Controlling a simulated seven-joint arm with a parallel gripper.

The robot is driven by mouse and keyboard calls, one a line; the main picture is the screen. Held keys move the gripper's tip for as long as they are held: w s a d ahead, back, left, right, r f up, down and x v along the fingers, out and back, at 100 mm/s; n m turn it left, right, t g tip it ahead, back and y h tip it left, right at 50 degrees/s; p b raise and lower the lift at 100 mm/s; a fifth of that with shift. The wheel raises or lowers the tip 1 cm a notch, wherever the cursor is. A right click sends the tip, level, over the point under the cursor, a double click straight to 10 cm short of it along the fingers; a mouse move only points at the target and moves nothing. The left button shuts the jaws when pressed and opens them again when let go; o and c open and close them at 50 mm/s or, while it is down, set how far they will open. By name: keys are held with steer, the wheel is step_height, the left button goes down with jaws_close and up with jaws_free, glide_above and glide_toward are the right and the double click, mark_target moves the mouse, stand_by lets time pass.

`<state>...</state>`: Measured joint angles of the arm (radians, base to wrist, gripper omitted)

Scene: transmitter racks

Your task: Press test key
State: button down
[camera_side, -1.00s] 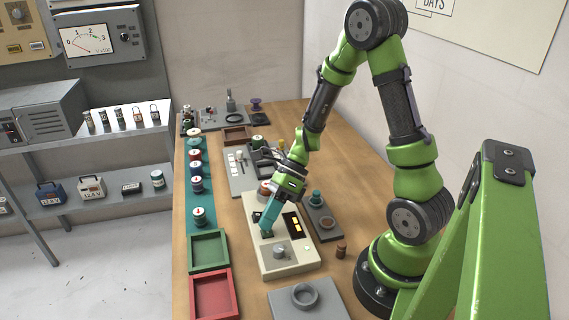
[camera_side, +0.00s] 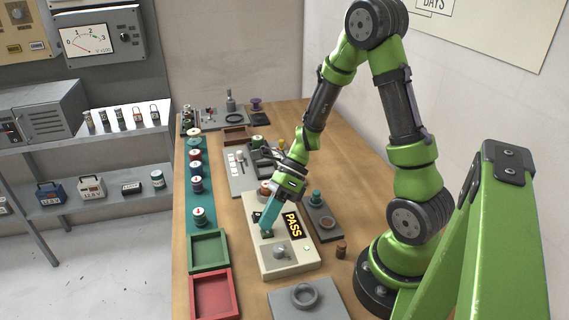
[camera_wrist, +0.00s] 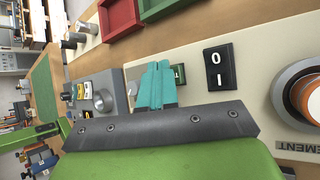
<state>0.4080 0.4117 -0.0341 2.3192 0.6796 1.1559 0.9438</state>
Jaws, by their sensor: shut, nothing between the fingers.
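The cream tester box (camera_side: 288,262) stands on the bench with a black display (camera_side: 293,225) that reads PASS in yellow. It has a grey knob (camera_side: 280,251) and a small lit lamp (camera_side: 307,247). My gripper (camera_side: 267,231) is shut, its teal fingers pointing down with their tips at a dark green key on the box. In the wrist view the fingertips (camera_wrist: 160,72) are together beside the green key (camera_wrist: 178,75), which they partly hide. A black 0/1 switch (camera_wrist: 219,67) sits next to it. Whether the key is pushed down is hard to tell.
A green tray (camera_side: 208,250) and a red tray (camera_side: 213,294) lie left of the box. A grey block with a ring (camera_side: 304,296) is in front. A small brown part (camera_side: 341,249) stands to the right. Several coloured tubes line a teal mat (camera_side: 197,175).

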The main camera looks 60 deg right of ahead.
steer(key=shift+r, duration=0.5)
steer(key=shift+r, duration=2.5)
